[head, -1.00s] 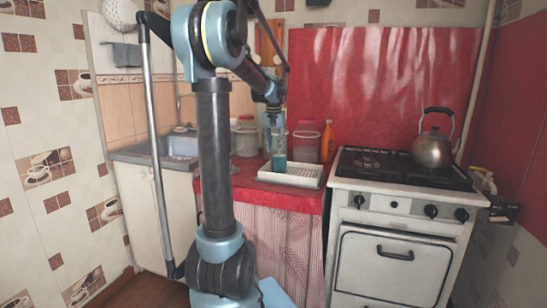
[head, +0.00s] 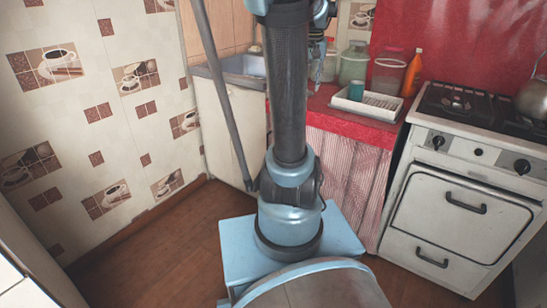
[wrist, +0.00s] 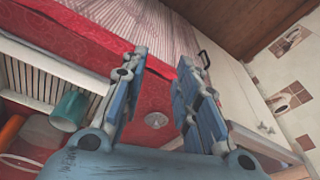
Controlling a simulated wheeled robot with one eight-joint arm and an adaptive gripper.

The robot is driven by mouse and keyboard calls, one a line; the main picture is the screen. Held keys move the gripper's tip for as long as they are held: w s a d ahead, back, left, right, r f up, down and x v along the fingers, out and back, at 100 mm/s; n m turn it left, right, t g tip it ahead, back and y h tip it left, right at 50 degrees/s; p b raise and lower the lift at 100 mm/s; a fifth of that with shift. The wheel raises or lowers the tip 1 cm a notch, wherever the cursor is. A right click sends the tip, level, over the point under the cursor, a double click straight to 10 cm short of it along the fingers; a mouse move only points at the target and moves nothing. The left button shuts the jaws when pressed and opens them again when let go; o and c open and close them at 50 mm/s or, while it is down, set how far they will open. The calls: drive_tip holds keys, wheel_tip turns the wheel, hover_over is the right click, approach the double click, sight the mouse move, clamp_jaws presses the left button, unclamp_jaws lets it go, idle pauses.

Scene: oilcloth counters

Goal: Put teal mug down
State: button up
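The teal mug (head: 355,91) stands in the white dish rack (head: 372,110) on the red counter. It also shows at the left of the wrist view (wrist: 69,110), in the rack (wrist: 58,67) and outside my fingers. My gripper (head: 320,79) is to the left of the mug in the head view, above the counter and apart from the mug. In the wrist view my gripper (wrist: 158,96) has its two fingers spread with nothing between them.
Glass jars (head: 354,62) and an orange bottle (head: 412,74) stand behind the rack. The stove (head: 466,165) with a kettle (head: 534,97) is at the right, and the sink (head: 236,68) at the left. A small round metallic thing (wrist: 156,120) is on the red counter.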

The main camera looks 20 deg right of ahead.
drive_tip(key=s+a+f+n+y, duration=0.1)
drive_tip(key=s+a+f+n, duration=0.5)
drive_tip(key=s+a+f, duration=1.2)
drive_tip(key=shift+s+a, duration=0.55)
drive_tip(key=shift+s, duration=0.2)
